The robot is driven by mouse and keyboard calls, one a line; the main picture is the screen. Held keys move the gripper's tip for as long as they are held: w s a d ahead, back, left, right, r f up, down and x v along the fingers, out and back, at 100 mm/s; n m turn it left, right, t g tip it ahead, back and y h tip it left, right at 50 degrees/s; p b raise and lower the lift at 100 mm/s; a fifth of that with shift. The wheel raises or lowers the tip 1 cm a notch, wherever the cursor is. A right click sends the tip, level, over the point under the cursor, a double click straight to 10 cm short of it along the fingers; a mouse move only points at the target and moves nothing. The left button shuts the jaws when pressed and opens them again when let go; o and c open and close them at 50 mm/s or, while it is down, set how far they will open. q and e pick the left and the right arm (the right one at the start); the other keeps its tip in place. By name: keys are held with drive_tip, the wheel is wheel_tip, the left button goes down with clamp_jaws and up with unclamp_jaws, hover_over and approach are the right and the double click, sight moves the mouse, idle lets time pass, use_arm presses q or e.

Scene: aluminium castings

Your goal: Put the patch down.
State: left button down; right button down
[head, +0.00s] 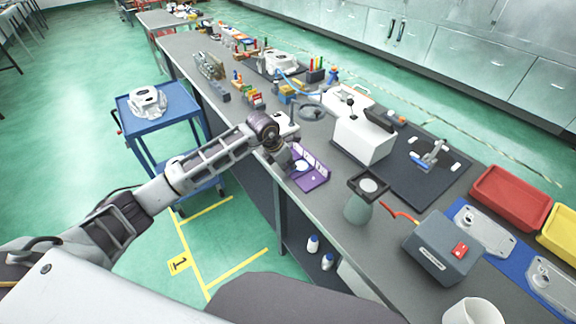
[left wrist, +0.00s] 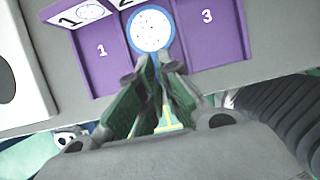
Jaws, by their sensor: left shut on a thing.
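The patch (left wrist: 152,31) is a round white speckled disc with a blue rim. My left gripper (left wrist: 153,70) is shut on its near edge. The patch is in front of the middle compartment of a purple tray (left wrist: 228,62), between the panels marked 1 and 3. I cannot tell whether it touches the tray. In the head view, my left gripper (head: 292,162) is at the left end of the purple tray (head: 317,183), near the bench's front edge, and the patch shows as a small pale spot (head: 301,166). My right gripper is not in view.
A white box-shaped device (head: 362,140) stands behind the tray on the grey bench (head: 318,216). A grey-green cup-shaped stand (head: 360,204) is to the right, with a dark grey box (head: 438,248) beyond it. A blue cart (head: 172,104) stands left of the bench.

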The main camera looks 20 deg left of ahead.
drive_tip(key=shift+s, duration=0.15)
use_arm(q)
drive_tip(key=shift+f, duration=0.2)
drive_tip(key=c, duration=1.6)
unclamp_jaws()
drive_tip(key=shift+c, duration=0.2)
drive_tip(key=shift+r, duration=0.1)
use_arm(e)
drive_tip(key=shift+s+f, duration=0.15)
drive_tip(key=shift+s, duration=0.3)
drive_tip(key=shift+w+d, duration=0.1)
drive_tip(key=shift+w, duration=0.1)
